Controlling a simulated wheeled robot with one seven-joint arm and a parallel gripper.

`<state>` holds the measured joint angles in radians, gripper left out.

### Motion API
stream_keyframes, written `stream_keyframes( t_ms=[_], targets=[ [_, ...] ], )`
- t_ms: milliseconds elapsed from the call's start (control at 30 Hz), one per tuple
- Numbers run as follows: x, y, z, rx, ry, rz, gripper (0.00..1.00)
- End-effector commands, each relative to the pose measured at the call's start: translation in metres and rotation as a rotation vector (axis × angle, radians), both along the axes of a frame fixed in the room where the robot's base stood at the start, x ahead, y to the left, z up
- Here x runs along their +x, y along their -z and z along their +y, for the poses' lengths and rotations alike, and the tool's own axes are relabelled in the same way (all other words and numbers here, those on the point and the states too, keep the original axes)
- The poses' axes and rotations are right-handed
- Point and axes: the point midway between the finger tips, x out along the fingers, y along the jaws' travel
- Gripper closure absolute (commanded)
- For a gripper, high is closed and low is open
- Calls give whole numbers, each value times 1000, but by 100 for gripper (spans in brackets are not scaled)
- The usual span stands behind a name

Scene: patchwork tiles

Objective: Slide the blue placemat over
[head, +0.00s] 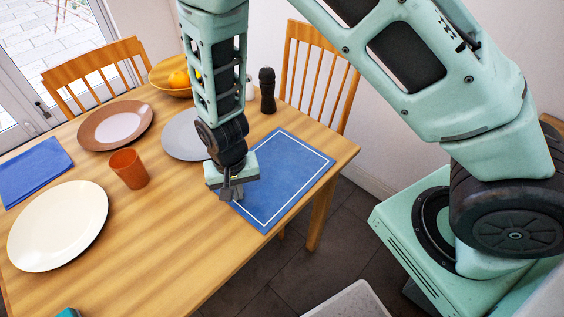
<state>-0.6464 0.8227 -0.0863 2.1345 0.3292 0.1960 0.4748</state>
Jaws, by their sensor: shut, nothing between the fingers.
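The blue placemat (285,180) with a white border line lies flat near the right end of the wooden table, close to its right corner. My gripper (232,195) points down at the placemat's left edge, with its fingers shut and empty. The fingertips appear over or on the mat's left border; I cannot tell whether they touch it. My gripper and wrist hide part of the mat's left side.
A grey plate (184,137) lies behind my gripper. An orange cup (129,169), a cream plate (58,228), a brown-rimmed plate (92,127) and a folded blue cloth (35,170) are on the left. A pepper mill (267,92) and fruit bowl (160,76) stand at the back. The front middle is clear.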

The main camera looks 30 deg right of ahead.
Motion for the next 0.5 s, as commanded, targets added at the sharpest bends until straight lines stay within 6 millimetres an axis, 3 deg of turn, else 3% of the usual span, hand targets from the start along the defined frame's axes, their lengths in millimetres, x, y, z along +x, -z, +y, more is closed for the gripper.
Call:
stream_keyframes(
  t_ms=[500],
  targets=[
    [-8, 3, 20, 0, -4, 4, 100]
  ],
)
